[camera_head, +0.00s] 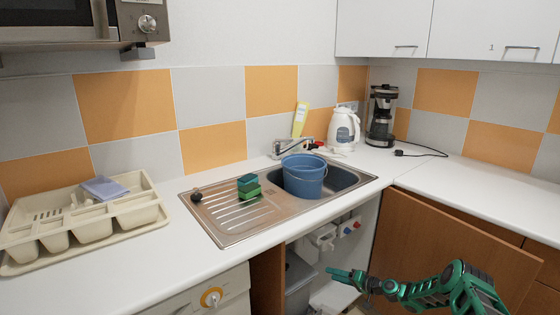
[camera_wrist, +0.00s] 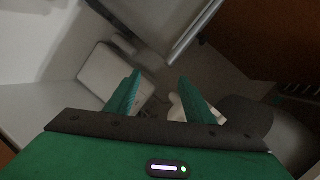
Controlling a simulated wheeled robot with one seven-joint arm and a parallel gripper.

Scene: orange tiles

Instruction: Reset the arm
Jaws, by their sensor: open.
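My gripper (camera_head: 345,276) is green and reaches in from the lower right in the head view, low in front of the open cupboard under the sink. In the wrist view my gripper (camera_wrist: 157,92) shows two green fingers spread apart with nothing between them. Beyond the fingers is the dim cupboard inside, with a pale boxy thing (camera_wrist: 108,75) and a grey panel or bin edge (camera_wrist: 185,35). What these are exactly is hard to tell.
A brown cupboard door (camera_head: 450,245) stands beside my arm. A grey bin (camera_head: 300,280) is inside the cupboard. Above, the sink (camera_head: 345,178) holds a blue bucket (camera_head: 304,178). Green sponges (camera_head: 248,187) lie on the drainer. The right counter (camera_head: 490,185) is mostly clear.

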